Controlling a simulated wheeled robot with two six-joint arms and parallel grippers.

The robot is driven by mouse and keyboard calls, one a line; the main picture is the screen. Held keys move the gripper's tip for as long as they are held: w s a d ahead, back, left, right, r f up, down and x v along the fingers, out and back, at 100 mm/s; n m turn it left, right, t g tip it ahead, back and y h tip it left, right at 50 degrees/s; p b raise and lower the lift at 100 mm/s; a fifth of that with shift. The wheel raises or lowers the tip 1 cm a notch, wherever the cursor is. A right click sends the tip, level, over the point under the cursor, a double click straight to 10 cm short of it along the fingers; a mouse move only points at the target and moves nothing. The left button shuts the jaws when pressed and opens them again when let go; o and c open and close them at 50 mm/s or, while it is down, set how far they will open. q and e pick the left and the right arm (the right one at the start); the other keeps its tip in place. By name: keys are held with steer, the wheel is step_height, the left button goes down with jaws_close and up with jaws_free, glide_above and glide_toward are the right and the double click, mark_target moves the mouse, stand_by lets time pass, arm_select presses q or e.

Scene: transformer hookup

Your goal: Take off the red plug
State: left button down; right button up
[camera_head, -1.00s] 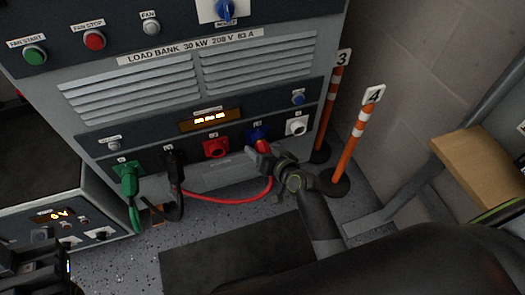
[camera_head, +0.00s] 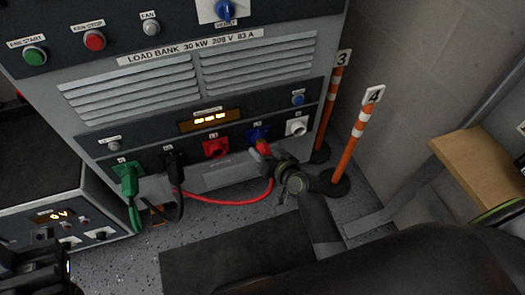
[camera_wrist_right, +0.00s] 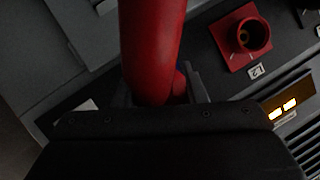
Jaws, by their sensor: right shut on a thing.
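The red plug (camera_head: 264,149) is at the blue socket (camera_head: 257,133) on the load bank's lower panel, with its red cable hanging below and running left. I cannot tell how deep it sits in the socket. My right gripper (camera_head: 266,157) is shut on the red plug. In the right wrist view, the plug's red body (camera_wrist_right: 150,45) rises between the fingers (camera_wrist_right: 165,92) and hides the blue socket. My left gripper (camera_head: 42,268) shows only partly at the bottom left corner, away from the plug, and its jaws are unclear.
An empty red socket (camera_head: 215,148) is left of the blue one, a white socket (camera_head: 296,127) right. Green (camera_head: 129,184) and black (camera_head: 174,168) plugs sit further left. Orange posts (camera_head: 360,128) stand close on the right.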

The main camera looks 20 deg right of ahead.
steer(key=shift+s, duration=1.55)
steer(key=shift+s, duration=0.1)
steer(key=s, duration=0.4)
steer(key=shift+s+d, duration=0.1)
steer(key=shift+s, duration=0.3)
